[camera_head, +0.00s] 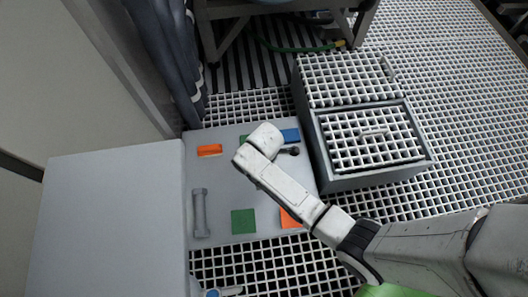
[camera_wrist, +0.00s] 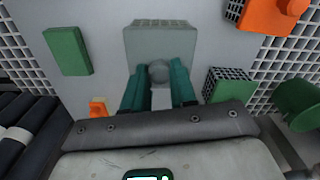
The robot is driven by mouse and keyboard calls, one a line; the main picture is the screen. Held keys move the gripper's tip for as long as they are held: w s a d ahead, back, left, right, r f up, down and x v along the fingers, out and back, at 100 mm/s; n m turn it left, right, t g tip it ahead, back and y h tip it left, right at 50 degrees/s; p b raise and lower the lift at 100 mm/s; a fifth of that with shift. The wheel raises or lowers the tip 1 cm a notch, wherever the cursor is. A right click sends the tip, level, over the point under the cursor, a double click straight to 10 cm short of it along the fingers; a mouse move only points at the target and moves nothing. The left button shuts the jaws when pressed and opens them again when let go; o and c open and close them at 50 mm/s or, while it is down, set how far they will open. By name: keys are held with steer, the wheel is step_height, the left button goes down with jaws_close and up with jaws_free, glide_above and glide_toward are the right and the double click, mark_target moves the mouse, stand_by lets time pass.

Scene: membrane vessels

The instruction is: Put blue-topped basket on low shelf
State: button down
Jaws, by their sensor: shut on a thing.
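A flat blue patch (camera_head: 290,135), perhaps the top of the blue-topped basket, shows on the pale grey surface just right of my arm's end in the head view. No clearly blue top shows in the wrist view. There, my gripper (camera_wrist: 158,76) has its teal fingers closed about a grey round knob, in front of a grey block-like thing (camera_wrist: 160,43). I cannot tell whether this grey thing is the basket. In the head view the fingers are hidden by the arm. I cannot make out the low shelf for certain.
A green square (camera_head: 243,221), an orange piece (camera_head: 209,150) and a grey bar handle (camera_head: 200,213) are on the pale surface. A green-topped grid basket (camera_wrist: 230,90) and an orange top (camera_wrist: 272,15) are close by in the wrist view. A grated grey box (camera_head: 370,140) stands right.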

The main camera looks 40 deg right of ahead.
steer(key=shift+w+f+b, duration=0.15)
steer(key=shift+f+b, duration=0.35)
steer(key=shift+f, duration=0.4)
steer(key=shift+w+f+b, duration=0.15)
steer(key=shift+f+b, duration=0.3)
steer(key=shift+f, duration=0.45)
steer(key=shift+f, duration=0.15)
steer(key=c, duration=0.9)
jaws_free()
step_height(320, 180, up, 12)
steer(key=p, duration=0.6)
steer(key=shift+s, duration=0.15)
